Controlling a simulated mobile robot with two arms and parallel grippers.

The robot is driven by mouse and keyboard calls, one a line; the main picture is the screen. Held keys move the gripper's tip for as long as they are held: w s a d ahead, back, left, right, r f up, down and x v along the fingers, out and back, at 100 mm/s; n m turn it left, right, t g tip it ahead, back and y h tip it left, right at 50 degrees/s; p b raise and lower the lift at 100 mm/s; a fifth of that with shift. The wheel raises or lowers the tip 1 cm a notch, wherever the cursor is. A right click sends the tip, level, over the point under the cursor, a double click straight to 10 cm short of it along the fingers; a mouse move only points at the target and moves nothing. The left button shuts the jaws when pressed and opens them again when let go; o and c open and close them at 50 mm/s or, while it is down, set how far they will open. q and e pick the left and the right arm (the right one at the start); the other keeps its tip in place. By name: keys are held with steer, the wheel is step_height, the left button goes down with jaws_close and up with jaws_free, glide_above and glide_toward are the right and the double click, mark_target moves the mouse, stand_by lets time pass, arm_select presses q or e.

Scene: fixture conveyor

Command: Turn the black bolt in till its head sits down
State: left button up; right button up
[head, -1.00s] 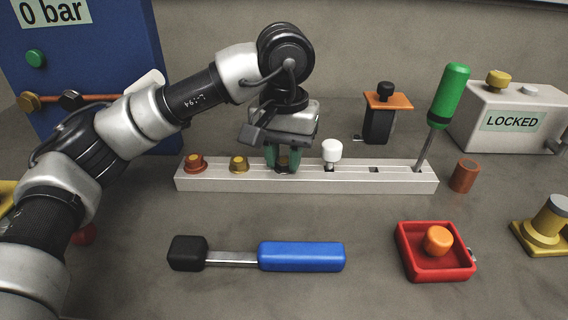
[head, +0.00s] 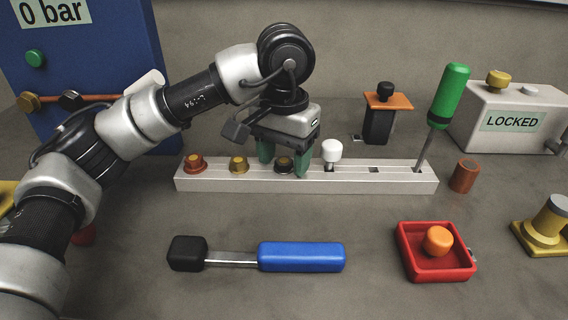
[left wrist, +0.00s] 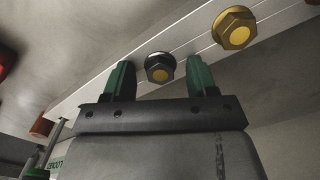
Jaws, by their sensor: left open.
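The black bolt (head: 284,166) stands in the pale rail (head: 215,182), third from the left, with a dark hex head and a yellow centre. It also shows in the left wrist view (left wrist: 160,68). My left gripper (head: 284,161) is over the rail, open, its green fingers on either side of the bolt head with gaps. In the left wrist view the fingers are clear of the head. I cannot tell whether the head touches the rail. My right gripper is not in view.
On the rail, an orange-brown bolt (head: 195,164) and a gold bolt (head: 239,164) stand left; a white-capped peg (head: 332,151) and green screwdriver (head: 449,97) stand right. In front lie a blue-handled tool (head: 301,257) and a red tray (head: 404,260).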

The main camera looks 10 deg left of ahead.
mark_target(284, 160)
arm_select(q)
step_height(284, 160, up, 7)
steer(key=shift+f+p, duration=0.1)
steer(key=shift+p, duration=0.75)
steer(key=shift+r+p, duration=0.55)
steer(key=shift+r, duration=1.45)
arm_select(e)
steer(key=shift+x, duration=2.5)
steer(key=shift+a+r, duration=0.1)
